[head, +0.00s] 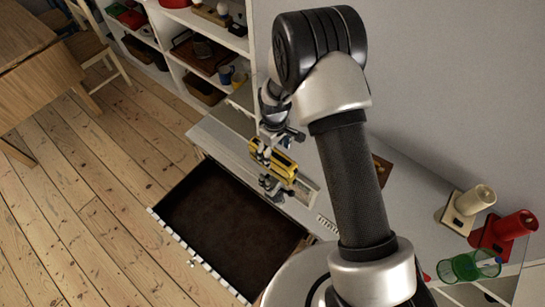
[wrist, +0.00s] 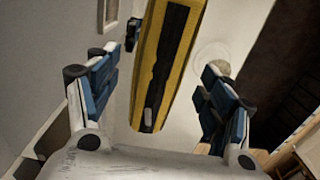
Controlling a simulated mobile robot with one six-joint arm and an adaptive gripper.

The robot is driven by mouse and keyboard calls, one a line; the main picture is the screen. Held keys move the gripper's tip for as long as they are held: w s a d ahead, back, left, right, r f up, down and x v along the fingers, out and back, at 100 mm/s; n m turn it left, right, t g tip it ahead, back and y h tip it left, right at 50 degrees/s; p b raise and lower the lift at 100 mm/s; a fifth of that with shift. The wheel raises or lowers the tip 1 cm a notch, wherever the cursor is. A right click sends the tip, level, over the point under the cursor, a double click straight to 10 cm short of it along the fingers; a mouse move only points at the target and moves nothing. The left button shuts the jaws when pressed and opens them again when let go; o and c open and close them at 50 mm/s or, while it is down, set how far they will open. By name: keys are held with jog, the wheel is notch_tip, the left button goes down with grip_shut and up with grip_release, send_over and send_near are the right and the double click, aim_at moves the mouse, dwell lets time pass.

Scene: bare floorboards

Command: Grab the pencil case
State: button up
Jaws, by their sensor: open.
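The pencil case (head: 275,162) is a yellow and black long object above the white dresser top, over the back of an open drawer. In the wrist view the pencil case (wrist: 166,66) hangs in from the top, between the fingers, with clear gaps on both sides. My gripper (head: 271,160) has its fingers apart, one on either side of the case in the head view. In the wrist view my gripper (wrist: 155,105) shows blue-padded fingers spread wide. I cannot tell how deep the case sits between them.
The dark drawer (head: 226,228) stands open and looks empty. A white shelf (head: 215,28) with boxes and cups is at the back. Cream (head: 467,207) and red (head: 505,235) objects and a green mesh cup (head: 468,266) are at the right.

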aim_at(273, 153)
notch_tip(273, 153, down, 4)
jog(key=shift+w+a+r+b, duration=0.1)
jog(key=shift+w+a+b, duration=0.05)
jog(key=shift+b, duration=0.25)
jog(key=shift+c, duration=0.5)
jog(key=c, duration=1.2)
jog(key=shift+o, duration=0.2)
jog(key=shift+r, duration=0.15)
